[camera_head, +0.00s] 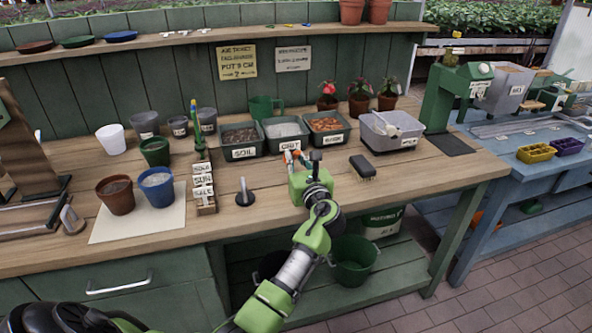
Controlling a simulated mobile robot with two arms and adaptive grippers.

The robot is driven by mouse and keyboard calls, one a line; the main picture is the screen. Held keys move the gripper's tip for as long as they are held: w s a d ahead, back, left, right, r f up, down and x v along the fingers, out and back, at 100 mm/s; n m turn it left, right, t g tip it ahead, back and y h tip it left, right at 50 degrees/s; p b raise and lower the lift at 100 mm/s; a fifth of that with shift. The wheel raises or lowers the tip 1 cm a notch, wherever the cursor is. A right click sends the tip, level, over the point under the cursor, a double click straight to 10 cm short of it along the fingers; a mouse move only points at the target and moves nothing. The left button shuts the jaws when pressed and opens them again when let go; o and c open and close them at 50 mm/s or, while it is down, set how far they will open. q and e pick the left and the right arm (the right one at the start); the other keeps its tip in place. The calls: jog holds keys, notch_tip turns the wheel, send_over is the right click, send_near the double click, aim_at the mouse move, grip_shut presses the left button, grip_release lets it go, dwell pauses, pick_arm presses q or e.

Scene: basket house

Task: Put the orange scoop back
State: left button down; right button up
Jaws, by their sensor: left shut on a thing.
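My left gripper (293,159) is over the front of the wooden bench, just in front of the grit tray (290,146). The gripper hides the rest. A soil tray (243,153) stands left of the grit tray, and a third tray with orange-brown filling (328,139) stands to its right. My right gripper is not in view.
A grey tub (391,143) with a pale scoop in it stands right of the trays. A dark brush (362,167) and a small dark upright tool (244,194) lie near. Pots (157,187) fill the left. Bare bench (430,176) shows at right.

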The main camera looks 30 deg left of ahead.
pick_arm(q)
jog(key=shift+w+f, duration=0.4)
jog(key=shift+f, duration=1.55)
jog(key=shift+f+b, duration=0.15)
jog(key=shift+b, duration=0.15)
jog(key=c, duration=2)
grip_release()
jog(key=shift+c, duration=0.2)
